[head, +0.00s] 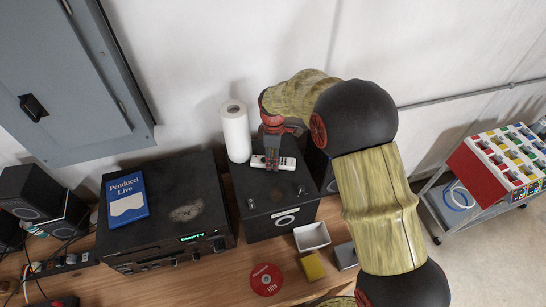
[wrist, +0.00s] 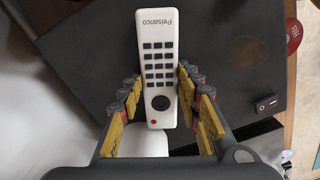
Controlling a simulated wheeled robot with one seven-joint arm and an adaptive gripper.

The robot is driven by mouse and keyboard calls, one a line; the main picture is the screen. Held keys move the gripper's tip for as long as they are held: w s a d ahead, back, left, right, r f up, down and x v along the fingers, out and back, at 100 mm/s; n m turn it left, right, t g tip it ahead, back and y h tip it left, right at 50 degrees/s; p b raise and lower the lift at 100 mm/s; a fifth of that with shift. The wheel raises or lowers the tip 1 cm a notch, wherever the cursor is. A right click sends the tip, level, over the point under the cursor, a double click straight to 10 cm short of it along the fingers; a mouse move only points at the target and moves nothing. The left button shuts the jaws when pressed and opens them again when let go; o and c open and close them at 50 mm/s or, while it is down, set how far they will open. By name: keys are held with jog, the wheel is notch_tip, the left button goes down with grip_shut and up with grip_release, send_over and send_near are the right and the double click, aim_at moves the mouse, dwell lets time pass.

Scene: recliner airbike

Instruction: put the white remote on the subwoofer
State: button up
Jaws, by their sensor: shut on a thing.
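The white remote (head: 287,163) is between the fingers of my gripper (head: 271,155), over the top of the black box-shaped subwoofer (head: 300,186). In the wrist view the remote (wrist: 158,30) lies face up, with dark buttons and a red dot. My gripper (wrist: 160,82) is shut on its sides. The black subwoofer top (wrist: 225,60) fills the area under it, with a rocker switch at the right. I cannot tell whether the remote touches the subwoofer or is slightly above it. My fingers hide part of the remote in the head view.
A paper towel roll (head: 236,133) stands close behind the subwoofer's left. A black player (head: 165,215) with a blue book (head: 126,197) is to the left. A white dish (head: 311,236), yellow sponge (head: 312,267) and red disc (head: 266,280) lie in front on the wooden top.

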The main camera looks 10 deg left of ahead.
jog(key=shift+f, duration=0.15)
jog(key=o, duration=1.2)
jog(key=shift+c, duration=0.2)
jog(key=shift+o, duration=0.2)
notch_tip(320, 180, up, 12)
jog(key=b, duration=0.2)
jog(key=shift+r, duration=0.2)
